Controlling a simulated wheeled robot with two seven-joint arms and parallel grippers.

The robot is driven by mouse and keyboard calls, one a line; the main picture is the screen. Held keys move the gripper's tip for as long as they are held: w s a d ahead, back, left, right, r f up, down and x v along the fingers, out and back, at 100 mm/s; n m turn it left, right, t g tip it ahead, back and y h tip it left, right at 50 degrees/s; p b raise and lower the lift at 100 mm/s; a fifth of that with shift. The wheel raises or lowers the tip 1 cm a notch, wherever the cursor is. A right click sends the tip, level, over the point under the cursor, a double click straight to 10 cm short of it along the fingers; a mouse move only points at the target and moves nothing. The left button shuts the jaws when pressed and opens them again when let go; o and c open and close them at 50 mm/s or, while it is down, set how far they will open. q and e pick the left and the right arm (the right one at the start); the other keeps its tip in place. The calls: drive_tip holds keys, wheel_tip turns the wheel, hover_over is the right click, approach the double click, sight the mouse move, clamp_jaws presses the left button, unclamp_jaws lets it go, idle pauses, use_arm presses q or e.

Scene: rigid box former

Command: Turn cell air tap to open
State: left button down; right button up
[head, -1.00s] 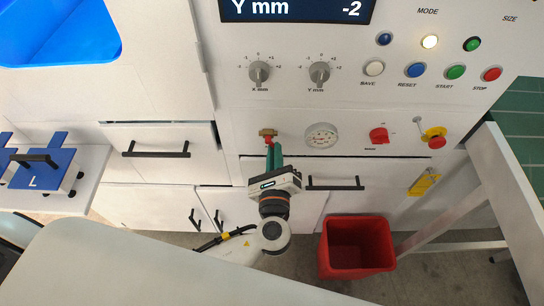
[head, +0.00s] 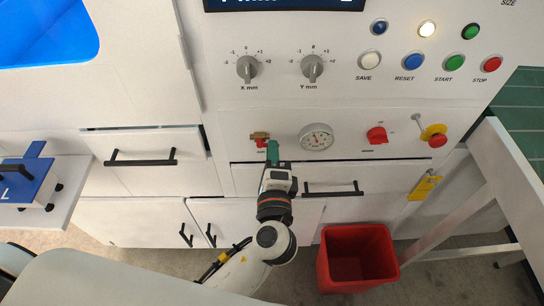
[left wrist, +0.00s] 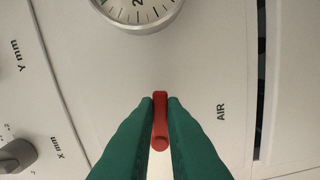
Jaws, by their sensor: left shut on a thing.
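The cell air tap (head: 259,135) has a brass body and a red lever, and sits on the machine's white front panel, left of the round gauge. My left gripper (head: 272,150) reaches up to the tap and hides part of it. In the left wrist view the green fingers (left wrist: 160,108) are shut on the red lever (left wrist: 160,122), which lies lengthwise between them. The AIR label (left wrist: 221,112) is to the right of the fingers there and runs sideways. My right gripper is not in view.
The pressure gauge (head: 316,137), a red rotary switch (head: 376,135) and an emergency stop (head: 434,136) lie right of the tap. Drawer handles (head: 333,190) stick out below. A red bin (head: 357,258) stands on the floor. Two grey knobs (head: 312,68) sit above.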

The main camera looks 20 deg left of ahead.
use_arm(q)
drive_tip(key=shift+r+n, duration=0.1)
drive_tip(key=shift+n, duration=0.2)
idle(0.4)
drive_tip(key=c, duration=1.5)
unclamp_jaws()
